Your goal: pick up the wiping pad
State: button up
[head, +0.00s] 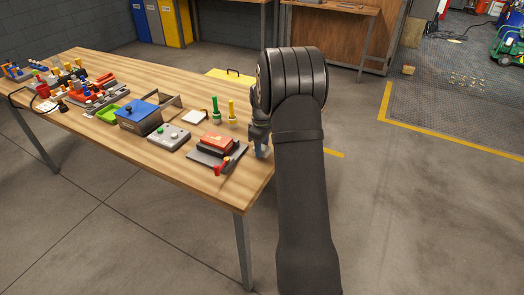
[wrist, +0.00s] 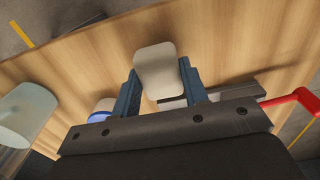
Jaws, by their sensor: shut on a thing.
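The wiping pad (wrist: 157,66), a pale off-white rounded block, sits between the two blue fingers of my gripper (wrist: 160,88) in the wrist view. The fingers are shut on its sides, and its far end sticks out past them. The wooden tabletop shows behind it; I cannot tell how far the pad is above the wood. In the head view my gripper (head: 260,148) is at the table's right edge, largely covered by my arm. The pad cannot be made out there.
A red block (head: 215,143) on a grey plate and a red-handled tool (head: 222,166) lie left of my gripper. A grey button box (head: 168,137), a blue box (head: 139,116) and green and yellow bottles stand farther left. A translucent cylinder (wrist: 27,116) is close in the wrist view.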

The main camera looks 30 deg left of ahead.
jog(key=r, duration=0.1)
jog(key=d+r, duration=0.1)
jog(key=r, duration=0.1)
jog(key=shift+w+d, duration=0.1)
jog(key=d+r, duration=0.6)
jog(key=d, duration=0.4)
jog(key=shift+w+d, duration=0.2)
jog(key=shift+d, duration=0.05)
